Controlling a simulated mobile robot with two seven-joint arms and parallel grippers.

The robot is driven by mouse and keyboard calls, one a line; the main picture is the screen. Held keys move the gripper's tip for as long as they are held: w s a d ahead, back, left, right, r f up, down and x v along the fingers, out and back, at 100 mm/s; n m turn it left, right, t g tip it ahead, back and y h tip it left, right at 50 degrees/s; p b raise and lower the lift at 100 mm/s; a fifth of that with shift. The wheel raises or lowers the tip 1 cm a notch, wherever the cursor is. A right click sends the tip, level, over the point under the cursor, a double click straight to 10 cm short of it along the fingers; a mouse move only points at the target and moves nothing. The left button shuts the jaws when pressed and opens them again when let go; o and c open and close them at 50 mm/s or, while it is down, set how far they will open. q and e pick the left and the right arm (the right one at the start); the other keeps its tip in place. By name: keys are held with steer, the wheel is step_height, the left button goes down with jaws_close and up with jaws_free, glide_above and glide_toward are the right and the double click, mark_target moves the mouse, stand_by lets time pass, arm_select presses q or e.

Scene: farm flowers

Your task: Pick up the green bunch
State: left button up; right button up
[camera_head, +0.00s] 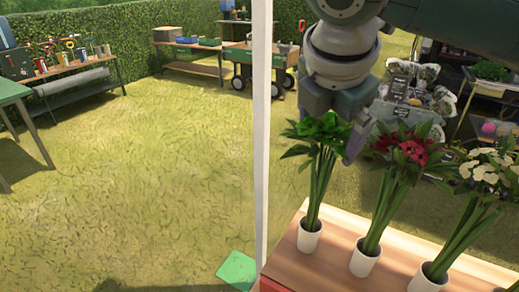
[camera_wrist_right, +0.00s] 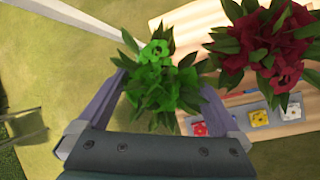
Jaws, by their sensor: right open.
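The green bunch (camera_head: 316,165) stands upright in a white pot at the left end of a wooden table (camera_head: 306,266). My right gripper (camera_head: 350,128) is above and around its leafy top, with one finger showing on the right side of the bunch. In the right wrist view the green bunch (camera_wrist_right: 163,80) lies between the two fingers of my right gripper (camera_wrist_right: 160,95), which are spread apart. The stems below the leaves are hidden in that view. My left gripper is not in view.
A red bunch (camera_head: 394,170) stands close on the right in its own pot, also near in the wrist view (camera_wrist_right: 270,45). A white bunch (camera_head: 478,195) stands further right. A pale vertical post (camera_head: 262,120) is just left of the table. Open grass lies to the left.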

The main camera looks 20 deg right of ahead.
mark_target(317, 193)
steer(key=x, duration=0.4)
steer(key=shift+s+a+f, duration=0.15)
steer(key=shift+s, duration=0.1)
steer(key=shift+w+f, duration=0.25)
steer(key=shift+f, duration=0.2)
jaws_close()
